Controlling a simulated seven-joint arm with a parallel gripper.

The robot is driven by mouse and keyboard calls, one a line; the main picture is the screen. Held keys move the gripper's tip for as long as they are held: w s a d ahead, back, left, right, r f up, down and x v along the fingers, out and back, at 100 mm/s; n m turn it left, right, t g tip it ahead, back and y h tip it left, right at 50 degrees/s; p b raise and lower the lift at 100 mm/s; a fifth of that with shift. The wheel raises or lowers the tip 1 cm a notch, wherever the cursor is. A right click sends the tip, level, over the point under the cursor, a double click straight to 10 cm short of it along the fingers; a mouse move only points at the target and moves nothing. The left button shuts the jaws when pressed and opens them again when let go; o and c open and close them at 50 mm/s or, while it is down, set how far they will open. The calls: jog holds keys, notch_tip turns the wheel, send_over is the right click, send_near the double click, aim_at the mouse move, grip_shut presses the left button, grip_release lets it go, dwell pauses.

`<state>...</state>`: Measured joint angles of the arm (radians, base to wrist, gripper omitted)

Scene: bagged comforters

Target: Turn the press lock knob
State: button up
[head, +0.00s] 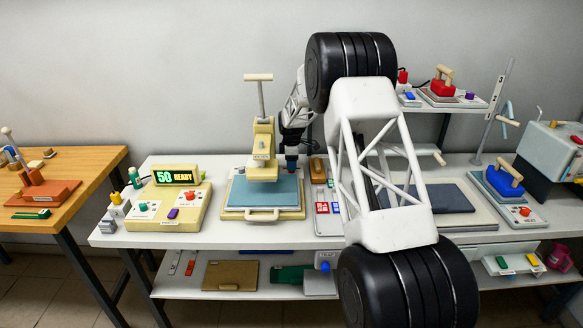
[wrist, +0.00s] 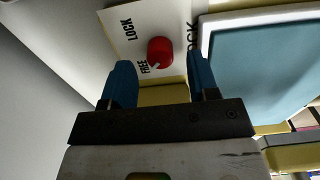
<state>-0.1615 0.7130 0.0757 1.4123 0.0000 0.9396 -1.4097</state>
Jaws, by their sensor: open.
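The red press lock knob (wrist: 160,51) shows in the wrist view on a pale plate (wrist: 128,28) marked LOCK and FREE. A small white mark on the knob's lower edge lies near the word FREE. My gripper (wrist: 159,64) is open, its two blue fingers to the left and right of the knob, with a gap visible on each side. In the head view my gripper (head: 291,163) points down just right of the yellow press (head: 263,140), and I cannot make out the knob there. The press's blue-topped bed (wrist: 262,62) lies right of the fingers.
A yellow control box (head: 168,208) with a display reading "50 READY" stands left of the press. A panel with red-and-white switches (head: 327,208) is close on the right. My arm hides part of the white table (head: 215,240) further right.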

jog(key=shift+f, duration=1)
jog(key=shift+c, duration=0.2)
jog(key=c, duration=0.9)
